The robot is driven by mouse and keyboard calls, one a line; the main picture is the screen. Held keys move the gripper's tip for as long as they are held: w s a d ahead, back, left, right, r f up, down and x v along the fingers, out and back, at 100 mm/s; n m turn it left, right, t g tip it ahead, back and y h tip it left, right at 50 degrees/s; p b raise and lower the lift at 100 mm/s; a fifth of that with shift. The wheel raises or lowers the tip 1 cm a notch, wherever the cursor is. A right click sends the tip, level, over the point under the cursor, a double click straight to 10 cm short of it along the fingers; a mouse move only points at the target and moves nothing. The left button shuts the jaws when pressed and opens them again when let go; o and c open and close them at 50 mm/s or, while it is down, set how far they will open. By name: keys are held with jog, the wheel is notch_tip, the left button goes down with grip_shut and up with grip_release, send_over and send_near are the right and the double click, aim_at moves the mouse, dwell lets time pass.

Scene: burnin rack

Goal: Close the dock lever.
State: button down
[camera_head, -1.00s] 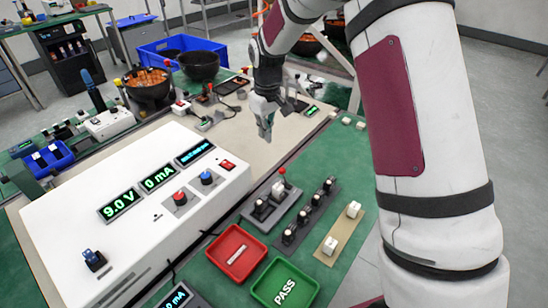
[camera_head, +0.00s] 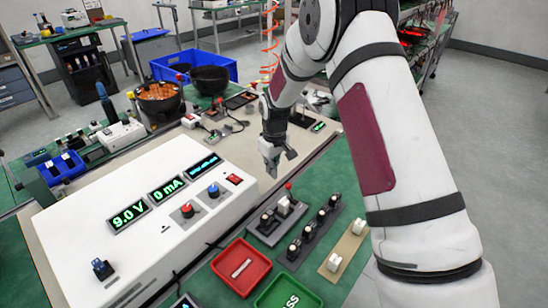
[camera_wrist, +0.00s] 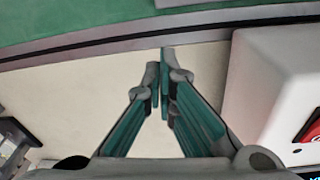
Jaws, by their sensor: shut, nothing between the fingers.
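The dock (camera_head: 268,226) is a dark grey base on the green bench mat, with a small white block on it. Its lever (camera_head: 289,189) has a red knob and stands roughly upright at the dock's far end. My gripper (camera_head: 270,172) is shut and empty, pointing down above the pale mat, just beyond and left of the lever and apart from it. In the wrist view my gripper (camera_wrist: 163,58) shows its fingertips together over bare pale surface. The dock and lever do not show clearly in that view.
The white power supply box (camera_head: 150,245), reading 9.0 V and 0 mA, stands left of the dock. A row of dark sockets (camera_head: 312,232) lies right of it. A red tray (camera_head: 241,267) and a green PASS tray (camera_head: 290,293) lie in front. Black bowls and a blue bin (camera_head: 185,66) stand behind.

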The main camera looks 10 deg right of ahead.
jog(key=shift+s+d+r+p, duration=0.1)
jog(key=shift+s+d+p, duration=0.2)
jog(key=shift+s, duration=0.25)
jog(key=shift+s+d+r+p, duration=0.1)
jog(key=shift+s+d+p, duration=0.25)
jog(key=shift+s, duration=0.25)
jog(key=shift+s+d+p, duration=0.25)
jog(key=shift+s+p, duration=0.05)
jog(key=shift+s, duration=0.25)
